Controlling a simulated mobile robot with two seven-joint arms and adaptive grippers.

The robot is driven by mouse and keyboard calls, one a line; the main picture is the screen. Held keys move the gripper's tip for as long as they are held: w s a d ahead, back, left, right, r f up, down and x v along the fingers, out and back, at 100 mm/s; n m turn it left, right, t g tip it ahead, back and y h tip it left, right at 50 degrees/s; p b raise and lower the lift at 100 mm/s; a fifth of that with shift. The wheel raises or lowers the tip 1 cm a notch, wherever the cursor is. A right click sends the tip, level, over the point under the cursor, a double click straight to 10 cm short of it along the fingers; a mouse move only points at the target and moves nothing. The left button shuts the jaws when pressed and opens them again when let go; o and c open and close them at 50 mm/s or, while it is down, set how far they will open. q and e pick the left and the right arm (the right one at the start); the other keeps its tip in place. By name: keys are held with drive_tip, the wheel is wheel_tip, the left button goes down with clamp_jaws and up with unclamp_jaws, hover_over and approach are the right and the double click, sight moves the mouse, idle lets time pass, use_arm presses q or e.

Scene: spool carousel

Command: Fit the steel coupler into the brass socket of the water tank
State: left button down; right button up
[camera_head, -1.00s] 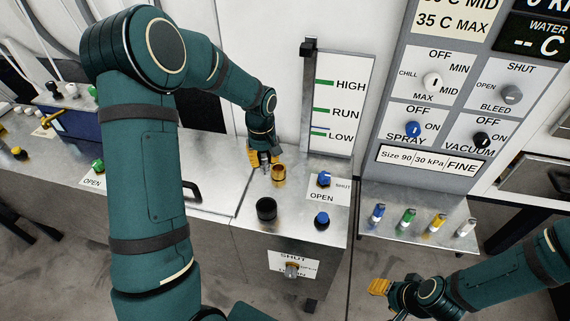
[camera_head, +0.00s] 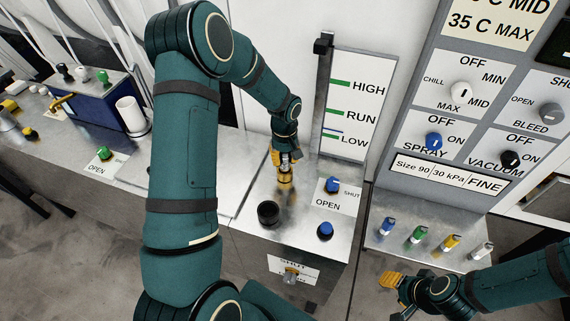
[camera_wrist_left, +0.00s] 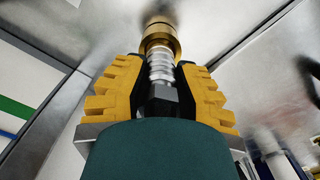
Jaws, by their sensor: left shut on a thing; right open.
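My left gripper (camera_head: 285,164) is above the water tank top (camera_head: 247,205), shut on the ridged steel coupler. In the left wrist view the coupler (camera_wrist_left: 161,66) stands out between the yellow fingers, pointing at the brass socket (camera_wrist_left: 160,36). The coupler's tip meets or overlaps the socket's ring; I cannot tell how deep it sits. In the head view the socket (camera_head: 285,180) is directly below the fingers, which partly hide it and the coupler. My right gripper (camera_head: 393,284) is open and empty at the lower right, away from the tank.
A black round fitting (camera_head: 268,213), a blue knob (camera_head: 333,184) and a blue button (camera_head: 325,231) stand on the tank top near the socket. The level gauge (camera_head: 357,105) rises behind. A shelf at right holds several coloured plugs (camera_head: 418,235).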

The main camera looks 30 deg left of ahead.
sight(285, 165)
use_arm(q)
wheel_tip(285, 165, down, 2)
drive_tip(key=shift+s+f, duration=0.1)
drive_tip(key=shift+f, duration=0.4)
drive_tip(key=shift+f+b, duration=0.25)
drive_tip(key=shift+b, duration=0.05)
drive_tip(key=c, duration=1.2)
unclamp_jaws()
drive_tip(key=shift+f, duration=0.1)
drive_tip(key=o, duration=0.4)
drive_tip(key=shift+c, duration=0.2)
